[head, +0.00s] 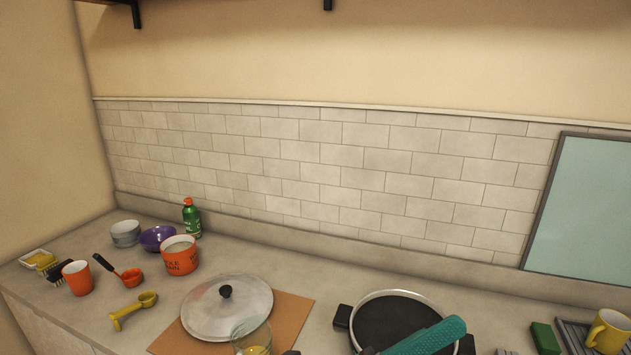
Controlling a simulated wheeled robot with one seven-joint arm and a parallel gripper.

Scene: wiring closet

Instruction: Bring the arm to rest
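My gripper and arm do not show in the head view. The task names no other object. The view looks down on a grey counter (150,260) with kitchen things on it, against a tiled wall (330,160). I cannot tell from this view how the arm is posed or whether the gripper holds anything.
A silver lid (228,312) lies on a brown board (292,314), with a glass (251,338) in front. A black pan (395,322) has a teal item (430,337) over its front. A yellow mug (608,331) stands right. Orange containers (180,258) and a green bottle (191,218) stand left.

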